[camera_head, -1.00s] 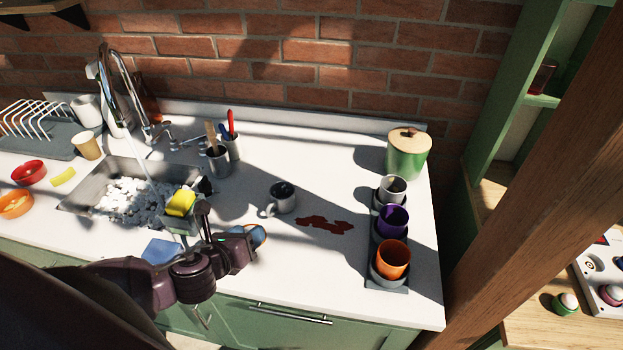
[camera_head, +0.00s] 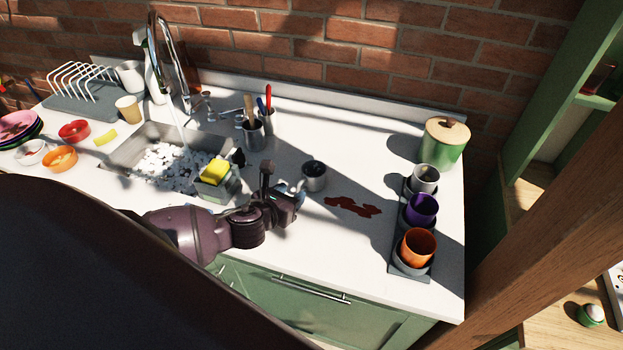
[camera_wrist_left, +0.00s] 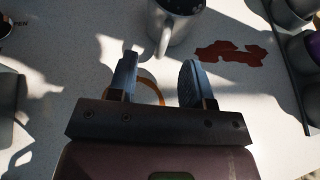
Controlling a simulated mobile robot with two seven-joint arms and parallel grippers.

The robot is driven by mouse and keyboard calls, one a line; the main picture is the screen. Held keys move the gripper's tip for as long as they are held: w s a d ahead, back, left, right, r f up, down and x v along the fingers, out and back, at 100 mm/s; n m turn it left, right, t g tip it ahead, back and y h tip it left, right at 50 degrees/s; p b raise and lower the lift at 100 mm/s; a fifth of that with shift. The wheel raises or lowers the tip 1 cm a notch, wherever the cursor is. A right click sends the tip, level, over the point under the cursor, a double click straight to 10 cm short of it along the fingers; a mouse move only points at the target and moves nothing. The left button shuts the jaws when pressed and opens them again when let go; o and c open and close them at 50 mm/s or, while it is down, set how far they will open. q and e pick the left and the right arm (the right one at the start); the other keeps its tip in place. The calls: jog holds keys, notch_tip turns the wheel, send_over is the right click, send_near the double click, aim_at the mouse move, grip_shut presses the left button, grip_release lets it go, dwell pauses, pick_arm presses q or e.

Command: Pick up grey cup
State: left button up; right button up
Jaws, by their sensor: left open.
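A grey cup (camera_head: 314,178) with a dark inside stands upright on the white counter, left of a dark red stain. It also shows at the top of the left wrist view (camera_wrist_left: 176,25), just beyond the fingertips. My left gripper (camera_head: 291,196) is open beside the cup, on its front left in the head view. In the left wrist view the two fingers (camera_wrist_left: 158,72) are apart, with the cup's handle side facing them. Part of an orange curved rim shows between the fingers; I cannot tell what it is. My right gripper is not in view.
A dark tray (camera_head: 397,270) at the right holds another grey cup (camera_head: 425,179), a purple cup (camera_head: 421,210) and an orange cup (camera_head: 418,246). A utensil holder (camera_head: 254,137) stands behind. The sink (camera_head: 125,151) and yellow sponge (camera_head: 214,172) are to the left.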

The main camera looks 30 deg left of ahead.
aim_at(298, 190)
pick_arm(q)
jog(key=x, duration=0.4)
jog(key=shift+w+d, duration=0.1)
jog(key=shift+r, duration=0.1)
grip_shut()
